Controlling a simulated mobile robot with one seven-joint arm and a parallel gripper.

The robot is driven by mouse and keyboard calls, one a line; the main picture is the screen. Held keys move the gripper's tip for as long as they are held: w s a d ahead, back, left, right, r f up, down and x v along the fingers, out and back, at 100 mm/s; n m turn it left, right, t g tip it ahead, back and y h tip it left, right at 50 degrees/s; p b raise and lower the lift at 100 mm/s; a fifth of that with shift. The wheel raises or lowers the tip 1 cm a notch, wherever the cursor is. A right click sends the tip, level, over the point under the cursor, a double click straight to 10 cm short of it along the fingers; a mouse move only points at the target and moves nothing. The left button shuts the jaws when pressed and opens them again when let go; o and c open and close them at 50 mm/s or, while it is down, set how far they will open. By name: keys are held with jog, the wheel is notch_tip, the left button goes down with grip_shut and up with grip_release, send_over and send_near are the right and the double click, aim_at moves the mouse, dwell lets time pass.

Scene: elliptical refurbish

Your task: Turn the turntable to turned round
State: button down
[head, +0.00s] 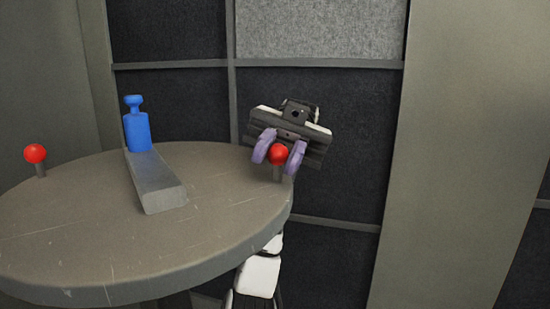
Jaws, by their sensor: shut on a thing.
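The turntable (90,230) is a round, scratched, grey-brown disc in the left half of the head view. A red ball knob (278,154) on a short post stands at its right rim. My gripper (278,152) is shut on this knob, with one purple finger on each side of it. A second red knob (35,153) on a post stands at the far left of the disc. A grey bar (162,193) lies across the disc, and a blue bottle-shaped object (137,128) stands upright at its far end.
Dark panels (320,120) in a grey frame stand behind the turntable. A wide beige-grey panel (470,130) rises at the right. White and black parts of my arm show below the disc's right edge. The disc's front part is bare.

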jog(key=c, duration=1.3)
grip_release()
jog(key=shift+o, duration=0.2)
jog(key=shift+r+y+p, duration=0.15)
jog(key=shift+y+p, duration=0.15)
jog(key=shift+p, duration=0.35)
